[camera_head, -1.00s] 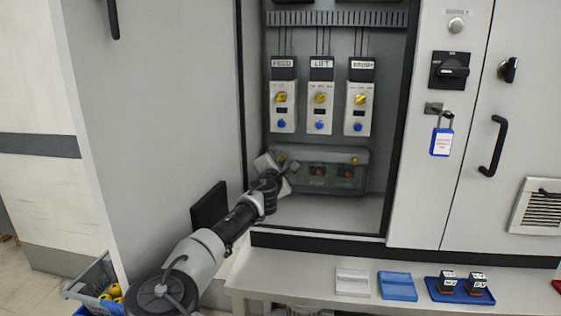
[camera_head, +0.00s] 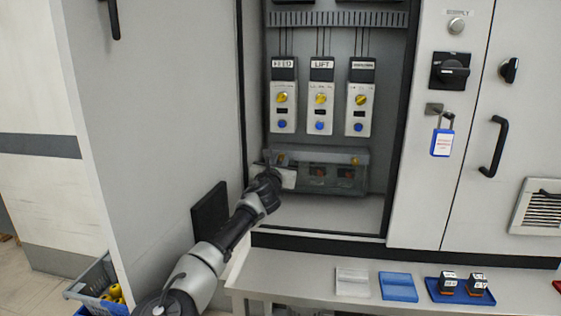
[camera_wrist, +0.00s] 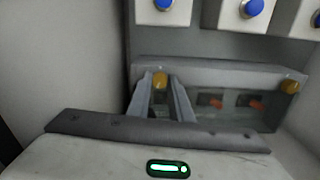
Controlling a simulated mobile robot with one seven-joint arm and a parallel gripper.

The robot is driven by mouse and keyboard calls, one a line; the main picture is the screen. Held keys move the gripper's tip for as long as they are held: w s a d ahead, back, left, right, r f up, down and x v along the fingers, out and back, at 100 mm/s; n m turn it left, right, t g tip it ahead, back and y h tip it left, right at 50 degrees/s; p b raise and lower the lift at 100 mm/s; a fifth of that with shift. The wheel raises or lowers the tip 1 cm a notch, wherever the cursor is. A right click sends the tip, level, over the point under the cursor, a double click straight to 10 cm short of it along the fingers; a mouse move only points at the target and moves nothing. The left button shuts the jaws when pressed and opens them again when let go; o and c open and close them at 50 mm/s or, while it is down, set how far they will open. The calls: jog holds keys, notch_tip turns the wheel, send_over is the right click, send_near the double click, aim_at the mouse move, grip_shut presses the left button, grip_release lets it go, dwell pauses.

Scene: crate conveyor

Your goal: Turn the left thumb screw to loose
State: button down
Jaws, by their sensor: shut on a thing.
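The left thumb screw (camera_wrist: 160,80) is a small yellow knob at the upper left of a clear cover (camera_head: 318,158) low in the open cabinet. My gripper (camera_wrist: 162,85) is shut on it, with one finger on each side in the wrist view. In the head view my gripper (camera_head: 283,165) reaches the cover's left end and hides most of the left screw. Whether the left screw is loose cannot be told.
Three modules (camera_head: 320,106) with yellow knobs and blue buttons hang above the cover. The cabinet's side wall (camera_head: 165,120) stands close left of my arm.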

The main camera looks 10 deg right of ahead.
jog(key=shift+f+n, duration=0.1)
jog(key=shift+n, duration=0.9)
jog(key=c, duration=1.6)
grip_release()
jog(key=shift+s, duration=0.1)
jog(key=p+v, duration=0.2)
jog(key=v, duration=1.5)
jog(key=shift+s, duration=0.1)
